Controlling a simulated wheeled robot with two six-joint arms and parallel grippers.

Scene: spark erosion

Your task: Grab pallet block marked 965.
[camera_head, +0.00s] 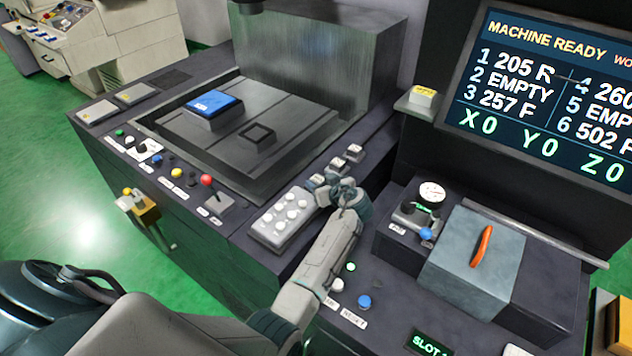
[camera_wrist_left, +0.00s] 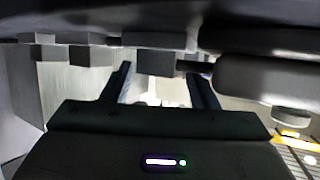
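My left gripper (camera_head: 347,192) reaches in over the dark console, close to a short row of small grey blocks. The row includes a near block (camera_head: 317,182), a middle block (camera_head: 337,165) and a far block (camera_head: 353,152). Their markings are too small to read, so I cannot tell which, if any, is marked 965. In the left wrist view the two fingers of the left gripper (camera_wrist_left: 160,88) stand apart. A dark block (camera_wrist_left: 153,62) shows beyond the gap between them, and nothing is clearly held. My right gripper is not in view.
A keypad with white buttons (camera_head: 281,220) lies just left of the gripper. A blue-topped block (camera_head: 214,104) sits in the machine's recessed bed. The screen (camera_head: 550,90) rises behind.

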